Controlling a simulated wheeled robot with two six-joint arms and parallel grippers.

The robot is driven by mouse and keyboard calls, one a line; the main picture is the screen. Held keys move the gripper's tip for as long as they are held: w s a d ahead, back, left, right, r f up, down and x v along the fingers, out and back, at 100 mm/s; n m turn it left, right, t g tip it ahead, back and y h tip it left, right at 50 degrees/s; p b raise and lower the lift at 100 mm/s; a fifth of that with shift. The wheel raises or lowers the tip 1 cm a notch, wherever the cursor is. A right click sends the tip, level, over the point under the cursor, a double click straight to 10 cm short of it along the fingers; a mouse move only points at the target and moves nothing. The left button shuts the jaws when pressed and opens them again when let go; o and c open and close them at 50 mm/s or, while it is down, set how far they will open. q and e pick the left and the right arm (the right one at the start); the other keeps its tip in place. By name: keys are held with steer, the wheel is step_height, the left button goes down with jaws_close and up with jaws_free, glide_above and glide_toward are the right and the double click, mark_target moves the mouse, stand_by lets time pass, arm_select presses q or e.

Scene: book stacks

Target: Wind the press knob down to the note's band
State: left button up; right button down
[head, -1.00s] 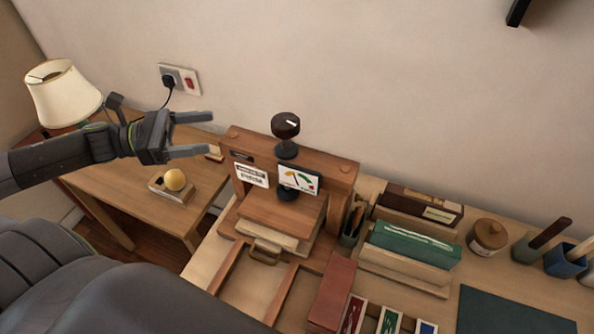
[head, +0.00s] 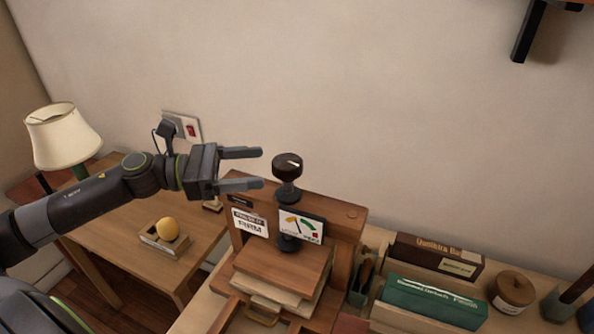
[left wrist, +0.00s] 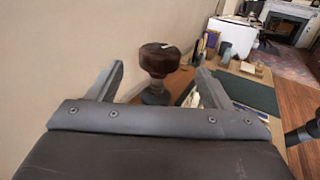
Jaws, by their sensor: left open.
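The press (head: 345,225) is a wooden frame with a dark round knob (head: 287,167) on a spindle above it. A white pointer mark shows on the knob's top. A gauge card (head: 301,227) with coloured bands is on the press front, beside a white note (head: 250,223) that seems to read "FIRM". My left gripper (head: 251,168) is open and empty, just left of the knob with its fingers pointing at it. In the left wrist view the knob (left wrist: 159,58) stands between and beyond the open fingertips, apart from them. My right gripper is not in view.
A side table at left holds a lamp (head: 62,135) and a yellow ball on a small tray (head: 163,243). Right of the press stand a green book box (head: 432,302), a brown box (head: 436,256) and a lidded jar (head: 512,291).

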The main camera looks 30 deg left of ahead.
mark_target(297, 160)
arm_select(q)
steer(key=shift+x, duration=1.75)
steer(key=shift+p+x, duration=0.5)
steer(key=shift+x, duration=1.2)
steer(key=shift+p+x, duration=0.35)
steer(key=shift+x, duration=0.8)
